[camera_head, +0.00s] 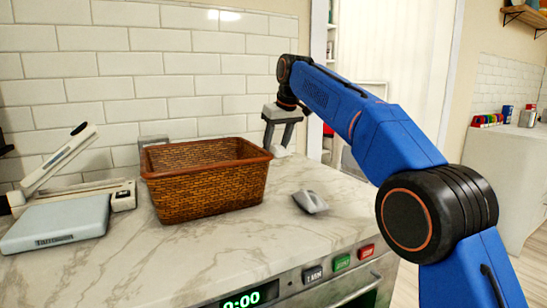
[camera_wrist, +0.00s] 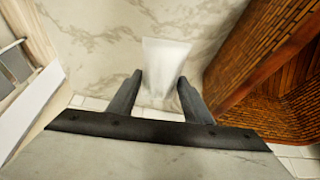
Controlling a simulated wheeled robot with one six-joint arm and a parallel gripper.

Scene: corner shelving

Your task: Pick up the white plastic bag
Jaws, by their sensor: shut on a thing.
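The white plastic bag (camera_wrist: 166,60) is a pale, slightly see-through, flat piece between the two dark fingers of my gripper (camera_wrist: 160,79) in the wrist view. In the head view a small white part of the bag (camera_head: 281,153) shows just below my gripper (camera_head: 277,147), behind the right back corner of the basket. My gripper points down and is shut on the bag, with the fingers still some way apart. Whether the bag still touches the counter is hard to tell.
A brown wicker basket (camera_head: 207,185) stands close beside my gripper. A grey mouse-like object (camera_head: 310,201) lies on the marble counter (camera_head: 250,235) to the right. A scale-like device (camera_head: 57,222) sits at the left. A white tiled wall (camera_head: 110,90) is behind.

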